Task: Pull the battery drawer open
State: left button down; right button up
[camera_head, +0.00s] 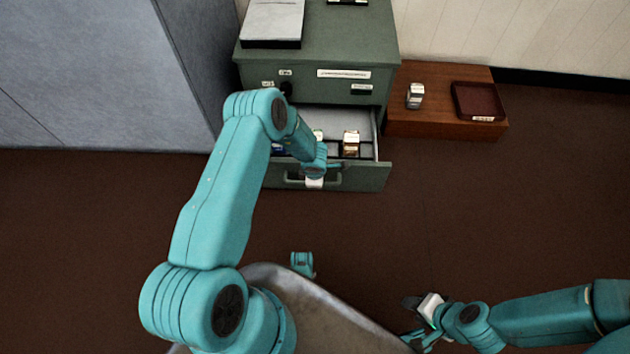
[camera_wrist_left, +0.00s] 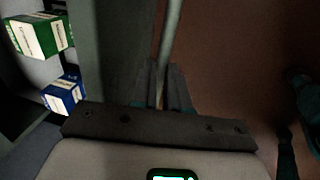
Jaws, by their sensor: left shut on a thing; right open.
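The battery drawer (camera_head: 365,178) is the lower drawer of a green metal cabinet (camera_head: 335,50). It stands pulled out, and its inside with small boxes shows. My left gripper (camera_head: 316,180) is at the drawer's front, at its bar handle (camera_head: 293,180). In the left wrist view the fingers (camera_wrist_left: 165,92) are shut on the handle bar (camera_wrist_left: 171,40). My forearm hides part of the drawer's left side. My right gripper (camera_head: 412,321) is open and empty at the lower right, well away from the drawer.
A small box (camera_head: 351,143) stands in the drawer. The left wrist view shows a green box (camera_wrist_left: 38,36) and a blue box (camera_wrist_left: 63,95) inside. Right of the cabinet is a low wooden stand (camera_head: 440,125) with a dark red tray (camera_head: 478,100). The brown floor before the drawer is clear.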

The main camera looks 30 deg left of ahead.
pick_arm(q)
jog(key=c, duration=1.1)
grip_release()
jog(key=shift+w, duration=0.1)
jog(key=s+r+p, duration=0.1)
jog(key=r+p, duration=0.1)
jog(key=r, duration=0.3)
jog(key=d+r+p, duration=0.1)
jog(key=r+p, duration=0.1)
jog(key=r, duration=0.3)
jog(key=s+r+p, duration=0.1)
jog(key=r+p, duration=0.1)
jog(key=r, duration=0.4)
jog(key=shift+s+d+p, duration=0.25)
jog(key=shift+s+p, duration=0.05)
jog(key=shift+p, duration=0.05)
jog(key=s+d+r+m+g+h, duration=0.1)
jog(key=s+d+r+m+h, duration=0.15)
jog(key=s+d+m, duration=0.7)
jog(key=s+d+r+m+h, duration=0.1)
jog(key=s+d+m+h, duration=0.2)
jog(key=s+d+m, duration=0.65)
jog(key=r+m+p, duration=0.1)
jog(key=r+p, duration=0.6)
jog(key=a+r+m+p, duration=0.1)
jog(key=r+p, duration=0.7)
jog(key=a+r+m+p, duration=0.1)
jog(key=r+p, duration=0.7)
jog(key=shift+w+a+r, duration=0.1)
jog(key=shift+a, duration=0.15)
